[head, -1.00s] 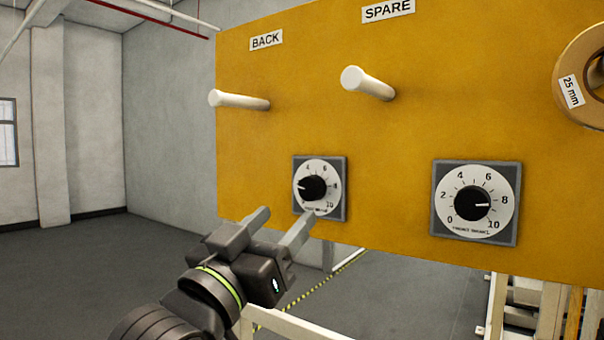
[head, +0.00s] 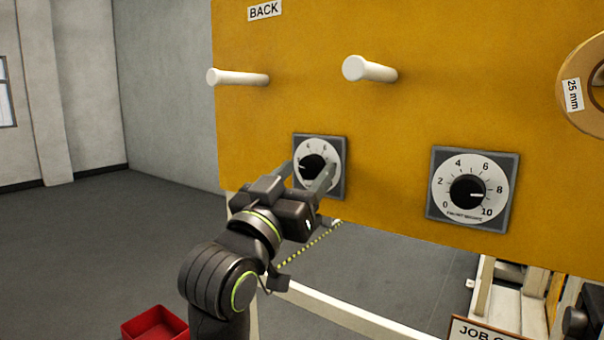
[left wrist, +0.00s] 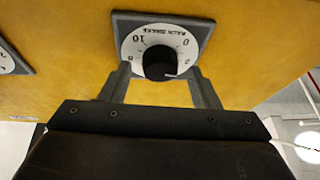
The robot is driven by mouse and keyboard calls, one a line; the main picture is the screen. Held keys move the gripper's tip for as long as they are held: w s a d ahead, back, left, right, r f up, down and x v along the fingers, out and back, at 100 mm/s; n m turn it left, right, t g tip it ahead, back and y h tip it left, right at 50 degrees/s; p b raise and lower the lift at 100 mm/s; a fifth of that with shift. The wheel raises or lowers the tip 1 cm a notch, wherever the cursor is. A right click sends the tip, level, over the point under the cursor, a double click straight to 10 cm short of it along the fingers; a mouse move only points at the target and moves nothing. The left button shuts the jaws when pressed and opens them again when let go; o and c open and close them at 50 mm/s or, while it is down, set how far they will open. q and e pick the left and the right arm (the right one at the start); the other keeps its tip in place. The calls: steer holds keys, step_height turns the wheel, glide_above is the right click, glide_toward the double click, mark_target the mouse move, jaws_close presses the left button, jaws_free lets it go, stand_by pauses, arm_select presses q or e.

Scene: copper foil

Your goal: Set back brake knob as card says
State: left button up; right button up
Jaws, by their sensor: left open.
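The back brake knob (head: 312,168) is a black knob on a white numbered dial in a grey square plate, below the BACK label (head: 264,10). In the left wrist view the knob (left wrist: 158,62) appears upside down, its white pointer near 2, slightly toward the higher numbers. My left gripper (head: 308,174) is open at the dial, and its fingers hide part of the dial's lower half. In the left wrist view the fingers (left wrist: 160,84) lie on either side of the knob, with visible gaps. The job card (head: 482,331) is cut off at the lower right; its settings are unreadable. My right gripper is out of view.
A second dial (head: 468,193) sits right on the yellow panel (head: 400,130), its pointer between 8 and 10. Two white pegs (head: 370,69) stick out above the dials. A tan 25 mm roll (head: 585,85) hangs at the right edge. A red bin (head: 155,325) is on the floor.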

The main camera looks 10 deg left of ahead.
arm_select(q)
steer(key=c, duration=1)
steer(key=shift+f+m, duration=0.1)
steer(key=shift+m, duration=0.3)
